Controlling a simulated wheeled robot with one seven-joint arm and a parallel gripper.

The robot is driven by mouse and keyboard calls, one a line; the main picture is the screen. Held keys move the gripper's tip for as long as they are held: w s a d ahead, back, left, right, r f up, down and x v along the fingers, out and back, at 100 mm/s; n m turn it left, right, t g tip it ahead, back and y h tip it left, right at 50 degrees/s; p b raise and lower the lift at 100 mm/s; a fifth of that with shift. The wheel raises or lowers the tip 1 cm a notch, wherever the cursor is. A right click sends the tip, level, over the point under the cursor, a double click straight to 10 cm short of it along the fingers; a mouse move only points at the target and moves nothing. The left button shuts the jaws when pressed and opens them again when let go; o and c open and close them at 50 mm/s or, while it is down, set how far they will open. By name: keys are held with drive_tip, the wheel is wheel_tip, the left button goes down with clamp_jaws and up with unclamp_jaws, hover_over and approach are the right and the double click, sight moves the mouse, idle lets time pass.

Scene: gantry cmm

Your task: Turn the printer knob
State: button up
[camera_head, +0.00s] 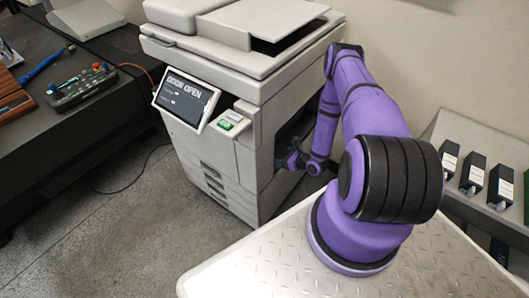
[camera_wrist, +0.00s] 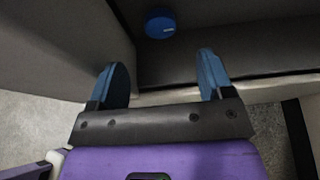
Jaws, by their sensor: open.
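The printer (camera_head: 220,150) is a light grey machine whose screen (camera_head: 185,98) reads "DOOR OPEN". A dark opening shows in its right side. The knob (camera_wrist: 160,24) is a round blue piece with a small white mark, on a grey-brown surface at the top of the wrist view. My gripper (camera_wrist: 163,62) is open and empty, its two blue-tipped fingers pointing toward the knob, which is beyond them and roughly centred between them. In the head view my gripper (camera_head: 298,161) is by the side opening, partly hidden, and the knob cannot be made out.
Dark walls of the opening lie close to the left of and beyond my fingers in the wrist view. A dark table (camera_head: 70,125) with a control box (camera_head: 82,88) stands left of the printer. A shelf with black boxes (camera_head: 473,174) is at right.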

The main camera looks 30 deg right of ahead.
drive_tip(key=x, duration=0.9)
drive_tip(key=shift+w+a+f, duration=0.1)
drive_tip(key=shift+w+a, duration=0.05)
drive_tip(key=shift+w, duration=0.05)
drive_tip(key=shift+c, duration=0.2)
drive_tip(key=c, duration=0.9)
